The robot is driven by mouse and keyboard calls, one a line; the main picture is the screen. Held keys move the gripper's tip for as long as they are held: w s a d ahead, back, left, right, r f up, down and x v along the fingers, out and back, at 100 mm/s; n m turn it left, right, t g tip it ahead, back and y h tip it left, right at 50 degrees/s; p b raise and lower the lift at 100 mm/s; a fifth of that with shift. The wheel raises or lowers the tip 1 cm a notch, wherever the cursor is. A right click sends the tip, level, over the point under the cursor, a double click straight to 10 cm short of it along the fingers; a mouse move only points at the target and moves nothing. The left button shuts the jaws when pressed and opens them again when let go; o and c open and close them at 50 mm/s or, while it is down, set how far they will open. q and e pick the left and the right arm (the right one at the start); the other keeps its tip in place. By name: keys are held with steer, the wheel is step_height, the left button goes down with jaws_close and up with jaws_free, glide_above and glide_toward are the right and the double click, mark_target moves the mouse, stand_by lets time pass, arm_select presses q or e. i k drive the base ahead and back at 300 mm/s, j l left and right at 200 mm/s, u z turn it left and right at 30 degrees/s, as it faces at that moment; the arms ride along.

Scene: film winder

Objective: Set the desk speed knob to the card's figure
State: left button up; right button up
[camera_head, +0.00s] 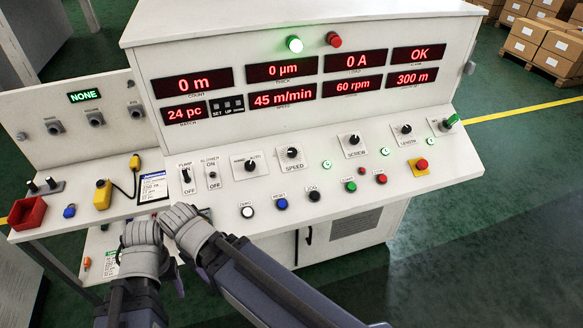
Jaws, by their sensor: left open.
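The SPEED knob (292,152) is a black knob on a white plate, in the middle of the sloping desk. The speed display (282,95) above it reads 45 m/min. The card (154,187), white with a blue heading, lies at the desk's left part; its small print is too small to read surely. My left gripper (147,262) is at the lower left, below the card and well away from the knob; it is open, its fingers mostly hidden. My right gripper (190,228) is beside it, near the desk's front edge, its fingers hidden behind the wrist.
Other knobs, SCREW (354,140) and LENGTH (405,130), sit right of SPEED. Buttons line the front edge, with a red emergency stop (421,164) at right. A yellow scanner (103,193) and red bin (27,213) are at left. The space above the SPEED knob is clear.

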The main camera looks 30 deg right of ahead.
mark_target(292, 152)
steer(key=z, duration=0.4)
steer(key=i+l+z, duration=0.1)
steer(key=z, duration=0.75)
steer(key=i+z, duration=0.1)
steer(key=z, duration=0.3)
